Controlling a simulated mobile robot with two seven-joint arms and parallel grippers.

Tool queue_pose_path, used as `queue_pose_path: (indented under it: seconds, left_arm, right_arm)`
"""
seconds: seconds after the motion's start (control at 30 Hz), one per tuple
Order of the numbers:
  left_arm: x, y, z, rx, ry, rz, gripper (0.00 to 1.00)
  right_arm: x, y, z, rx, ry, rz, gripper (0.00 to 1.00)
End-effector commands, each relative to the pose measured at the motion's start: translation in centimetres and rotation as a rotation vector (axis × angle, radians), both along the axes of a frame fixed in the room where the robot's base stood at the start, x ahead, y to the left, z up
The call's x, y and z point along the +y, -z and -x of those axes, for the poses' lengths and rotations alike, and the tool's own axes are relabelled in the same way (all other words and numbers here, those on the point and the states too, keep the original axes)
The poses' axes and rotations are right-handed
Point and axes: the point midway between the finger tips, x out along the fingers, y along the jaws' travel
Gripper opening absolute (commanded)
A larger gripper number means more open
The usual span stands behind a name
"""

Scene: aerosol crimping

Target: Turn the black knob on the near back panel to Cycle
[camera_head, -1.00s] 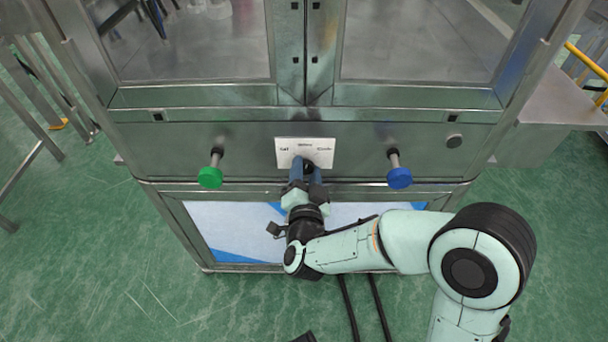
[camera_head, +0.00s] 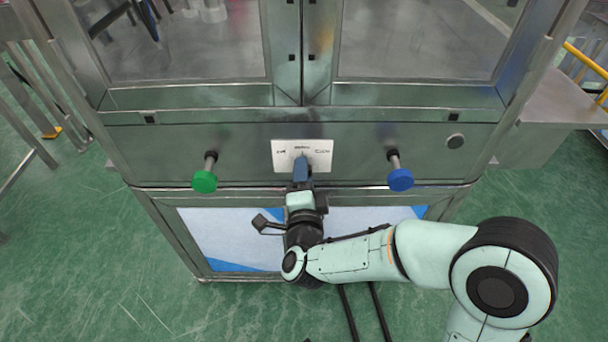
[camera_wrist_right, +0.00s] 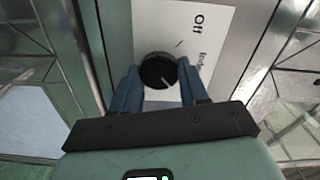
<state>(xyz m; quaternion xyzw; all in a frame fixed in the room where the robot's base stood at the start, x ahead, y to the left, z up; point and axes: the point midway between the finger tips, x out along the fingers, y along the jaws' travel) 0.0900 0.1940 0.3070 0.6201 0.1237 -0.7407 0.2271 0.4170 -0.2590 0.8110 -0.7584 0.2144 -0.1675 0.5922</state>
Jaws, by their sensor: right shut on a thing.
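The black knob (camera_wrist_right: 158,70) sits on a white label plate on the near back panel (camera_head: 350,137). In the wrist view the knob has a white pointer line towards its lower right. My right gripper (camera_wrist_right: 160,76) has its blue fingers on either side of the knob and is shut on it. In the head view the right gripper (camera_head: 301,166) covers most of the knob, and its fingers line up almost one behind the other. The white label plate (camera_head: 320,148) carries small words; "Off" is readable in the wrist view, another word is partly hidden. My left gripper is not in view.
A green button (camera_head: 204,181) sticks out to the left of the plate and a blue button (camera_head: 400,180) to the right. A steel side table (camera_head: 560,115) stands at the right.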

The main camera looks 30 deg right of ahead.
Motion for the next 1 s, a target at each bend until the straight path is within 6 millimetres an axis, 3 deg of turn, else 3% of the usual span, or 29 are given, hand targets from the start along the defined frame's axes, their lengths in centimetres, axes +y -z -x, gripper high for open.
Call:
queue_pose_path:
  seconds: [0.43, 0.47, 0.5, 0.53, 1.0]
  left_arm:
    - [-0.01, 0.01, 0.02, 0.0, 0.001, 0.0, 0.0]
    - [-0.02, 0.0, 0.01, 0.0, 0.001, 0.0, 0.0]
    - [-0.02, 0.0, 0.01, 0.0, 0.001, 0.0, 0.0]
    - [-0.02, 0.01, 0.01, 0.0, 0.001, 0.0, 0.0]
    - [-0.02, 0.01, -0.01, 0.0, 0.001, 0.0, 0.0]
  right_arm:
    - [0.23, 0.25, 0.01, 0.001, -0.007, -0.012, 0.13]
    - [0.23, 0.25, 0.01, 0.001, -0.007, -0.012, 0.5]
    - [0.21, 0.24, 0.01, 0.001, -0.007, -0.012, 0.63]
    - [0.21, 0.22, 0.01, 0.0, -0.006, -0.011, 0.69]
    - [-0.05, 0.05, -0.22, -0.005, -0.003, -0.009, 0.69]
